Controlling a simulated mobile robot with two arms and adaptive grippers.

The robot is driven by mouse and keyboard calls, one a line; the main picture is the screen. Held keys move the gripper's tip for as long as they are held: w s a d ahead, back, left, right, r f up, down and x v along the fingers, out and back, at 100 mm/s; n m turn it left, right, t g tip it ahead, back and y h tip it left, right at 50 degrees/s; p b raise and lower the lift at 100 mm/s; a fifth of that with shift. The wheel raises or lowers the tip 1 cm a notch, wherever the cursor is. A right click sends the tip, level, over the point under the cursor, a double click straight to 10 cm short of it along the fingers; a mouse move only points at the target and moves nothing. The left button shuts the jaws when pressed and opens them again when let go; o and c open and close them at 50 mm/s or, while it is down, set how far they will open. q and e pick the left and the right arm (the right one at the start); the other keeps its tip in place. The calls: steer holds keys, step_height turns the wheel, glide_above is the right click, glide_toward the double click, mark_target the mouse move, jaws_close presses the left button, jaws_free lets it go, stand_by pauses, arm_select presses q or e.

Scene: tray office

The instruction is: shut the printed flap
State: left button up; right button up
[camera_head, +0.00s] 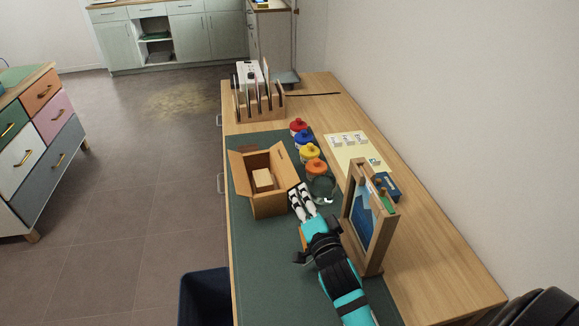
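An open cardboard box (270,205) stands on the green desk mat. Its left flap (238,172) stands out to the left and its right flap (284,157) stands up and outward, with a small dark mark. I cannot make out the print clearly. A pale block (262,179) lies inside the box. My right gripper (298,188) is just right of the box's near right corner, its two fingers close together and apparently empty. Whether it touches the box is unclear. My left gripper is not in view.
A framed stand (382,235) is right of my arm, and a wooden rack (262,108) stands at the back. The mat's near left (262,265) is clear.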

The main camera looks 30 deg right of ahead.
mark_target(290, 166)
steer(key=w, duration=0.4)
steer(key=w+d, duration=0.1)
steer(key=w, duration=0.3)
steer(key=w+d, duration=0.1)
steer(key=w, duration=0.3)
steer(key=shift+w+d, duration=0.15)
steer(key=shift+w, duration=0.1)
jaws_close()
